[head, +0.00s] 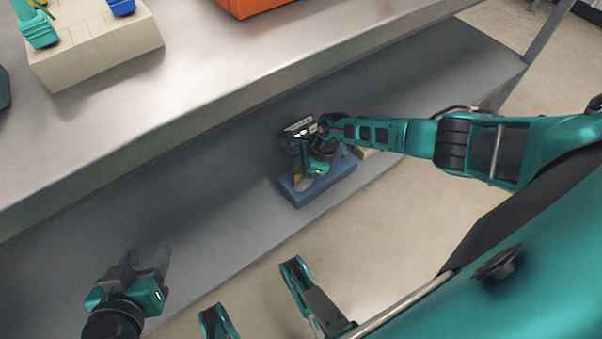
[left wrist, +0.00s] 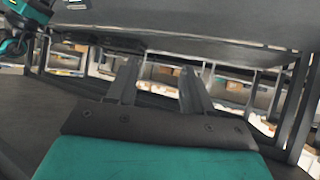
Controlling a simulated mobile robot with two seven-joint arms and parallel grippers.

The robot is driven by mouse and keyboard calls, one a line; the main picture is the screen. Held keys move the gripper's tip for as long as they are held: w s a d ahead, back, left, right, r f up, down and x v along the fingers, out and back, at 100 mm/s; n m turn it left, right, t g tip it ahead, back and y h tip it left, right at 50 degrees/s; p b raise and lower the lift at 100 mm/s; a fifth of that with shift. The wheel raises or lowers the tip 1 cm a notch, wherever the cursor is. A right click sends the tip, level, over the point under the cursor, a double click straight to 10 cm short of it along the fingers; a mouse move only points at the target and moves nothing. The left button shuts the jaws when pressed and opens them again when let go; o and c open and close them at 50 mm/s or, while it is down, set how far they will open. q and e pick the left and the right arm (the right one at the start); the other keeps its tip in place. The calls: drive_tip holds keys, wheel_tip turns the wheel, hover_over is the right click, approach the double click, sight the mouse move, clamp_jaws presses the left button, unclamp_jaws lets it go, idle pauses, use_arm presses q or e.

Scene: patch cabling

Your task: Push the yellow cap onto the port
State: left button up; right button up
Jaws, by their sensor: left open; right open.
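My right gripper (head: 304,172) is low over a blue box (head: 328,186) on the lower grey shelf. It is open, and its fingers are largely hidden by its own body. My left gripper (head: 147,255) is open and empty over the shelf's left part, apart from the box. Its two spread fingers show in the left wrist view (left wrist: 159,82) with nothing between them. I cannot make out the port.
A beige block (head: 100,58) with teal and blue pieces (head: 121,6) stands on the upper metal surface (head: 200,85). An orange object (head: 255,6) is at the top edge. The upper surface's front edge runs above the lower shelf (head: 215,190), whose middle is clear.

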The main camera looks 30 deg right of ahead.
drive_tip(key=shift+d+r, duration=0.1)
drive_tip(key=shift+r, duration=0.2)
drive_tip(key=p+v, duration=0.3)
drive_tip(key=v, duration=0.2)
use_arm(q)
drive_tip(key=shift+s+a+r+y+p, duration=0.2)
drive_tip(key=shift+a+r+p, duration=0.25)
drive_tip(key=shift+r+p, duration=0.3)
drive_tip(key=shift+s+a+r+y+p, duration=0.2)
drive_tip(key=shift+a+r+p, duration=0.3)
drive_tip(key=shift+p, duration=0.3)
use_arm(e)
drive_tip(key=v, duration=0.7)
drive_tip(key=shift+s+r, duration=0.15)
